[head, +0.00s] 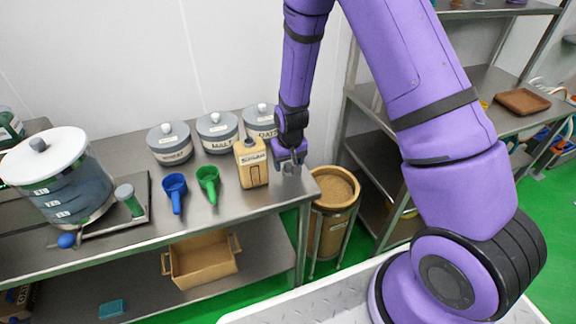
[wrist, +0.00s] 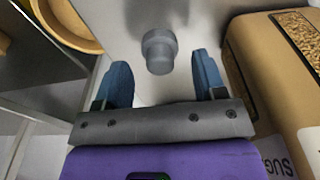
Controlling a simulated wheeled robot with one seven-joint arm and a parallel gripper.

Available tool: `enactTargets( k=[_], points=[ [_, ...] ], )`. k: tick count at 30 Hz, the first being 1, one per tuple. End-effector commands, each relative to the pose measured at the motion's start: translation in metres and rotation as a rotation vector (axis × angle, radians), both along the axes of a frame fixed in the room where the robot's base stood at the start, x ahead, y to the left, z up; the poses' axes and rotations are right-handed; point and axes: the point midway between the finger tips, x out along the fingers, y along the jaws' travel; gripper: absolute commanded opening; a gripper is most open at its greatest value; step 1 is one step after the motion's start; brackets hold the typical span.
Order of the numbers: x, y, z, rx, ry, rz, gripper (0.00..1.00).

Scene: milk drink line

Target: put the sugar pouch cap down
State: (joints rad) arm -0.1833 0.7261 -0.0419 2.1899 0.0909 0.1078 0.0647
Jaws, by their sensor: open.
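The sugar pouch cap (wrist: 159,52) is a small grey stepped piece resting on the steel table top; in the head view the cap (head: 290,169) shows near the table's right end. My gripper (wrist: 163,72) is open, with one blue finger to each side of the cap and a gap on both sides. In the head view my gripper (head: 289,160) is low over the table, just right of the sugar pouch. The tan sugar pouch (head: 250,165) stands upright; its side (wrist: 268,95) is close to my right finger in the wrist view.
Grey lidded jars (head: 217,132) stand behind the pouch, and blue (head: 174,189) and green (head: 208,180) scoops lie to its left. A round bin (head: 336,190) stands beyond the table's right edge. Bare table (head: 235,209) lies in front of the pouch.

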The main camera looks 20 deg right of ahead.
Motion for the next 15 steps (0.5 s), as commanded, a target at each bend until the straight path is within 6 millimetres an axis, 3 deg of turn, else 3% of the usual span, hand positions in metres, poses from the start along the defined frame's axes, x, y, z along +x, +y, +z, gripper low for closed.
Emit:
enactTargets(
  k=[9,15],
  points=[
    [-0.006,0.001,0.058,0.001,-0.004,0.001,0.64],
    [-0.01,0.0,0.086,0.001,-0.003,0.0,0.64]
  ],
)
